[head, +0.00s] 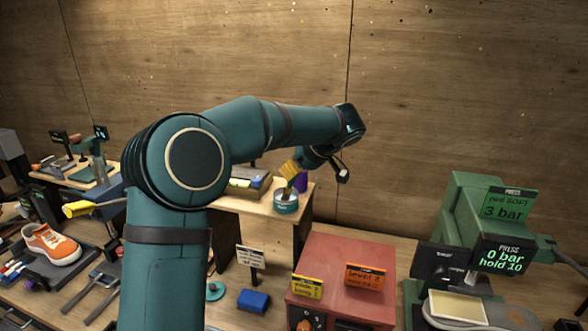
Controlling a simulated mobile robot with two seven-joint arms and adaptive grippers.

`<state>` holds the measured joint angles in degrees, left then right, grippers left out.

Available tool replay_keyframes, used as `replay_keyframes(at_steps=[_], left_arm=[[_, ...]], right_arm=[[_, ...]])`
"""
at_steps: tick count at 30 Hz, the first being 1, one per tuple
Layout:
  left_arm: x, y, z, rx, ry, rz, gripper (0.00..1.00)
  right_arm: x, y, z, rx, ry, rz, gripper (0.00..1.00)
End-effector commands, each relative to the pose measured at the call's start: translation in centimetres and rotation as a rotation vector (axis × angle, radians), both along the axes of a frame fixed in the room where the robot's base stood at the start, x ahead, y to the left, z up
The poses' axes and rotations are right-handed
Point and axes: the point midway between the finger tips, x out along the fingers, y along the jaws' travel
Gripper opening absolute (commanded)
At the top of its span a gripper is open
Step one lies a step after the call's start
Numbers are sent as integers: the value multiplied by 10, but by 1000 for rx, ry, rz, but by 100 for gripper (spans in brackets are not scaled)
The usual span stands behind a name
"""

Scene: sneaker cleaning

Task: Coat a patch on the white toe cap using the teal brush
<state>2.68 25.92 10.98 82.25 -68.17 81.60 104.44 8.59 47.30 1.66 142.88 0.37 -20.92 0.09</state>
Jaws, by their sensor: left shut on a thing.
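My left gripper (302,163) is at the end of the teal arm that reaches across the middle of the head view. It is shut on a brush with a yellow handle (290,168); no teal shows on the brush. The brush points down and its lower end is at the mouth of a small teal tin (286,207) on a wooden stand. I cannot tell how deep it sits in the tin. An orange sneaker with white parts (52,244) lies on a dark mat at far left, apart from the gripper. Its toe cap is too small to judge. My right gripper is not in view.
A red box (345,265) with labels stands right of the stand (249,205). A green press (478,225) stands at right, with a shoe sole below it. A blue block (253,300) lies in front. Tools and a yellow-handled thing (80,209) are near the sneaker.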

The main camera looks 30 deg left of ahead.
Motion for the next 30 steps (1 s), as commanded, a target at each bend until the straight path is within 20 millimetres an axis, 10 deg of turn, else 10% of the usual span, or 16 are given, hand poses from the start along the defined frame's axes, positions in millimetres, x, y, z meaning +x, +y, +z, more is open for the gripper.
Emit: replay_keyframes(at_steps=[30], left_arm=[[0,0,-9,0,0,0,0]], right_arm=[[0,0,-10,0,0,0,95]])
